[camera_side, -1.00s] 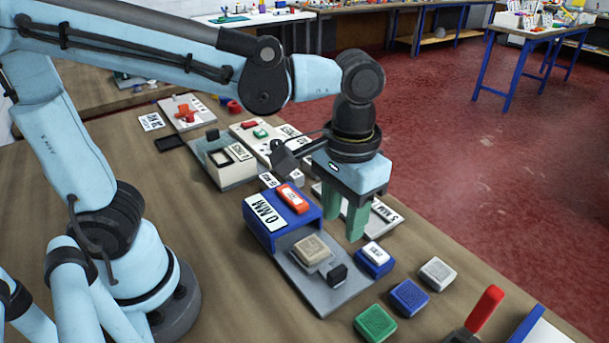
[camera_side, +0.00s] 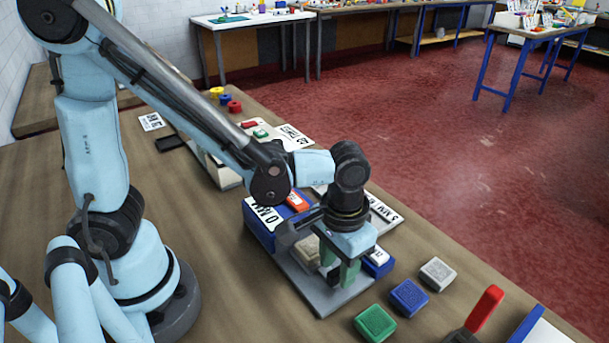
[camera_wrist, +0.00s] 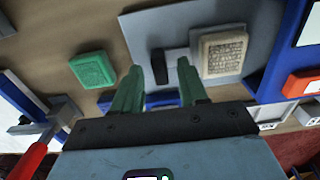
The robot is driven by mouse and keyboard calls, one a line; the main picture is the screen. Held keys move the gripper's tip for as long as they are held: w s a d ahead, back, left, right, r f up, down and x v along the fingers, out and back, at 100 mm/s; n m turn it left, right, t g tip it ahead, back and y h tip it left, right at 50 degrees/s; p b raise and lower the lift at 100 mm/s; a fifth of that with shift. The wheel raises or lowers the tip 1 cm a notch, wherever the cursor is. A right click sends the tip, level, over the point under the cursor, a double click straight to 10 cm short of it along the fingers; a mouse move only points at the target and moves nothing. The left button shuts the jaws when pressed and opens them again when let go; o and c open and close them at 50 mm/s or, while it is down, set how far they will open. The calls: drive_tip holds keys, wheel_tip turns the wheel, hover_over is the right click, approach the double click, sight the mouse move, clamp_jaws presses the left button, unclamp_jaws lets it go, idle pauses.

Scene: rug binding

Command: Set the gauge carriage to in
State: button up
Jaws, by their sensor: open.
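The gauge is a blue housing (camera_side: 260,232) with a "0 MM" label and a red-orange switch (camera_side: 298,201), and a grey plate (camera_side: 318,298) in front. A small black knob (camera_wrist: 160,66) with a pale bar running toward the beige block shows in the wrist view. I cannot tell which part is the carriage. My gripper (camera_side: 338,275) is open, low over the plate. In the wrist view its green fingers (camera_wrist: 159,72) appear either side of the knob; contact is unclear.
A blue block with a white label (camera_side: 378,258) stands close to my gripper's right. Green (camera_side: 374,323), blue (camera_side: 408,298) and pale grey (camera_side: 437,274) blocks lie nearer the front. A red-handled tool (camera_side: 485,308) is at right. Bare table lies left of the plate.

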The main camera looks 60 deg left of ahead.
drive_tip(key=shift+f, duration=0.25)
clamp_jaws()
idle(0.3)
